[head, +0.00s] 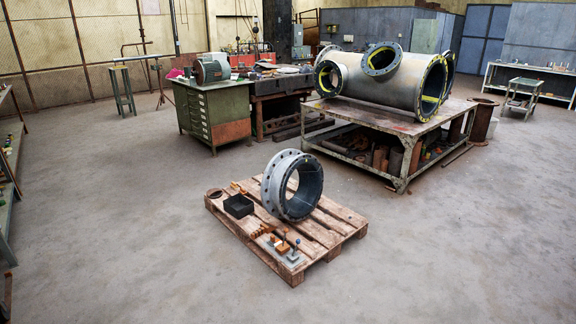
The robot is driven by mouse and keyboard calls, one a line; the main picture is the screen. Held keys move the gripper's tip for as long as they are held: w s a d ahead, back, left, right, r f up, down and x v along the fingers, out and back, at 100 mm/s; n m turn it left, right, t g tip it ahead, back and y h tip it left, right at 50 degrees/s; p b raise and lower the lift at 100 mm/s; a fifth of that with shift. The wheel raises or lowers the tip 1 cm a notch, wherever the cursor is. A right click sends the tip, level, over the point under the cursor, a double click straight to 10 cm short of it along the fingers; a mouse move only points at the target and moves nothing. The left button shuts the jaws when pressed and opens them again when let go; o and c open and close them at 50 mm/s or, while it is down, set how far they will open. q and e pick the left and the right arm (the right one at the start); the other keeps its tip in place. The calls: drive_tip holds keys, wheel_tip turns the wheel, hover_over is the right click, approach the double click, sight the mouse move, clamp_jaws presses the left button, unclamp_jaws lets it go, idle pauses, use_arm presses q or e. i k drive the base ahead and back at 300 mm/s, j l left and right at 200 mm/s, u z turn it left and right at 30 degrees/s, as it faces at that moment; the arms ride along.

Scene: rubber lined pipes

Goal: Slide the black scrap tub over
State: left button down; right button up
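A small black open-topped tub (239,206) sits on the left part of a wooden pallet (328,240) on the floor. It stands left of a large flanged ring with a dark lining (307,190). The tub looks upright, and its inside is dark. Neither of my grippers shows in the head view.
A rusty ring (215,194) lies behind the tub, and small tools (283,244) lie along the pallet's front left. A heavy table (395,135) bears a large flanged pipe (375,77). A green drawer cabinet (208,115) stands at the back. Concrete floor around the pallet is clear.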

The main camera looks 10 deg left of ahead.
sight(239, 206)
drive_tip(key=i+j+u, duration=0.4)
drive_tip(key=i, duration=0.4)
drive_tip(key=i+u, duration=0.4)
drive_tip(key=i, duration=0.45)
drive_tip(key=i+z, duration=0.1)
drive_tip(key=i, duration=0.95)
drive_tip(key=i+j+z, duration=0.1)
drive_tip(key=i, duration=0.95)
drive_tip(key=i+j+z, duration=0.2)
drive_tip(key=i, duration=0.15)
drive_tip(key=i+j+z, duration=0.15)
drive_tip(key=i, duration=0.15)
drive_tip(key=l, duration=0.1)
